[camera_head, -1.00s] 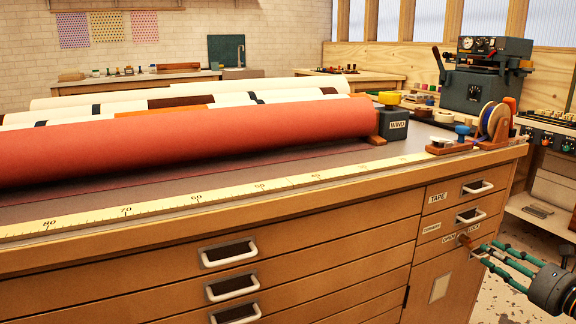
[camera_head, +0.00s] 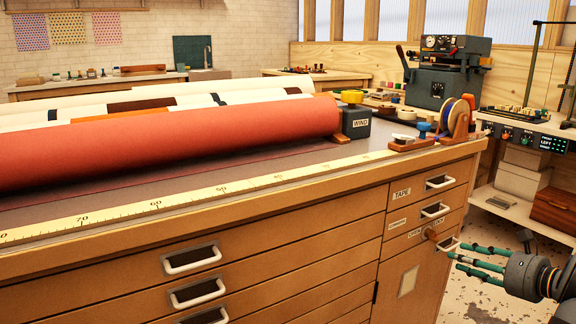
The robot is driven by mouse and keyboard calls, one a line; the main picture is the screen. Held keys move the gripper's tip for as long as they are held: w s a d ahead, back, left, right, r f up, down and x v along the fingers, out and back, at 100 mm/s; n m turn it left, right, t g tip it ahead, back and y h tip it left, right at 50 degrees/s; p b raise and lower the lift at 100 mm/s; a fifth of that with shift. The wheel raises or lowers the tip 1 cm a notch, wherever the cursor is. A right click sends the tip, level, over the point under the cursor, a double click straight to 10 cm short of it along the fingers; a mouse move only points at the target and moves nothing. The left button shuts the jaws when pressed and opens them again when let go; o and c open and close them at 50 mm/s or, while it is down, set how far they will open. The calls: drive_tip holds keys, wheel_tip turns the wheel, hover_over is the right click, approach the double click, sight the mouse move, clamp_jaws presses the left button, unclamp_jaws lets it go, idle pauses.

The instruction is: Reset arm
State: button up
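My gripper (camera_head: 462,258) is at the lower right, with teal fingers pointing left toward the cabinet front. The fingers are spread apart, with nothing seen between them. The fingertips are just right of a small brown knob (camera_head: 430,234) by the open/lock label. They overlap a white handle in the picture; I cannot tell whether they touch it. The wooden cabinet (camera_head: 290,245) carries a large red roll (camera_head: 170,140) lying across its top, with white rolls behind it.
A yellow ruler strip (camera_head: 190,195) runs along the cabinet's front edge. A block labelled WIND (camera_head: 357,125) and a tape dispenser (camera_head: 453,122) stand at the top's right end. A dark machine (camera_head: 445,75) is on a bench behind. Open floor shows at lower right.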

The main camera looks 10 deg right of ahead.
drive_tip(key=shift+a+n, duration=0.3)
drive_tip(key=shift+a, duration=0.2)
drive_tip(key=shift+c, duration=0.4)
idle(0.3)
